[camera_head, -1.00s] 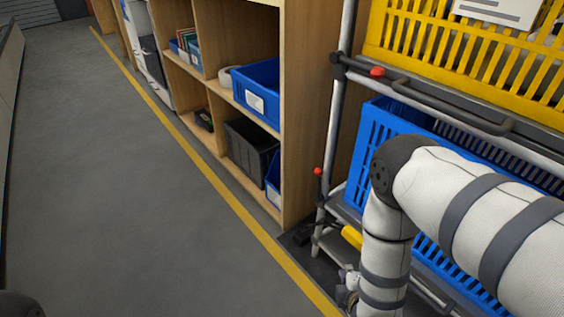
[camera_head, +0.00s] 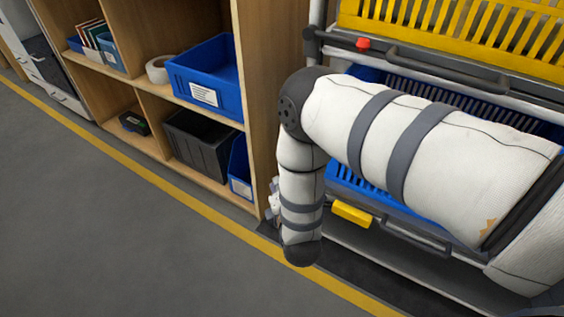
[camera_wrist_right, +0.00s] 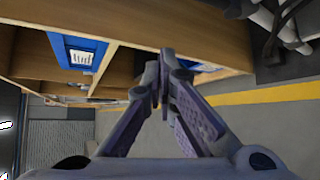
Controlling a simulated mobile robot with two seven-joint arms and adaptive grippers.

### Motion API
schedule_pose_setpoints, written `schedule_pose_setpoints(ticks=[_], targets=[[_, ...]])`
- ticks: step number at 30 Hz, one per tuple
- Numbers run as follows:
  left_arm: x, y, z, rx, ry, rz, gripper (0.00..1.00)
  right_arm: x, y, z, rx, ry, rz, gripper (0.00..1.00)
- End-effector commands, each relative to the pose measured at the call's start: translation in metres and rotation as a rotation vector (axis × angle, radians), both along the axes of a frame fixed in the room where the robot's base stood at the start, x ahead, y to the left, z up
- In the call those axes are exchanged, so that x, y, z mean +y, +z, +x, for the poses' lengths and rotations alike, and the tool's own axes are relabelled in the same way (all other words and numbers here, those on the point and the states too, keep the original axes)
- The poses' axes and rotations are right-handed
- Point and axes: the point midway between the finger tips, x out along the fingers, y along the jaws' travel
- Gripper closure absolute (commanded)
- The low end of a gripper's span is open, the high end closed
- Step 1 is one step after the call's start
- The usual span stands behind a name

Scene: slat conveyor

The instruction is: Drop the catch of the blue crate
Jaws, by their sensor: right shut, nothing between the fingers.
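The blue crate (camera_head: 345,182) stands on the wheeled rack, below a yellow crate (camera_head: 470,35). My right arm crosses in front and hides much of it. A red knob (camera_head: 362,43) shows on the rack at the yellow crate's level. The blue crate's own catch cannot be made out; my arm covers that part of the rack. My right gripper is mostly hidden behind my forearm in the head view. In the right wrist view my right gripper (camera_wrist_right: 160,82) is shut and empty, with the shelf unit beyond it. My left gripper is not in view.
A wooden shelf unit (camera_head: 258,110) stands close left of the rack, holding a blue bin (camera_head: 212,75) and a black bin (camera_head: 195,140). A yellow block (camera_head: 352,213) shows below the blue crate. The grey floor at left is clear beyond the yellow line (camera_head: 160,182).

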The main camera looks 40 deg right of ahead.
Motion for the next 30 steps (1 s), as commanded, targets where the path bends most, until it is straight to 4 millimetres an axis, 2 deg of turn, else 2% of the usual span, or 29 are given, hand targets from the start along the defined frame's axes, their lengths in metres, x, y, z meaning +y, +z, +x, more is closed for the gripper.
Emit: schedule_pose_setpoints(ticks=[5, 15, 18, 22, 30], targets=[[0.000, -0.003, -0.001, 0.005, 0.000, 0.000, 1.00, -0.005, -0.006, 0.010, -0.001, -0.003, 0.000, 1.00], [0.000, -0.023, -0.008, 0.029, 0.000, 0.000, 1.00, -0.033, -0.034, 0.072, 0.001, -0.002, 0.002, 1.00], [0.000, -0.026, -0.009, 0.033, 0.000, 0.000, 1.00, -0.043, -0.038, 0.085, 0.003, -0.004, 0.001, 1.00], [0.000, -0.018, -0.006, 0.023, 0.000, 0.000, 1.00, -0.058, -0.022, 0.073, -0.001, -0.004, 0.002, 1.00], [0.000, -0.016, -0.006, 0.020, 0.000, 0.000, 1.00, -0.067, -0.018, 0.064, 0.001, 0.000, 0.002, 1.00]])
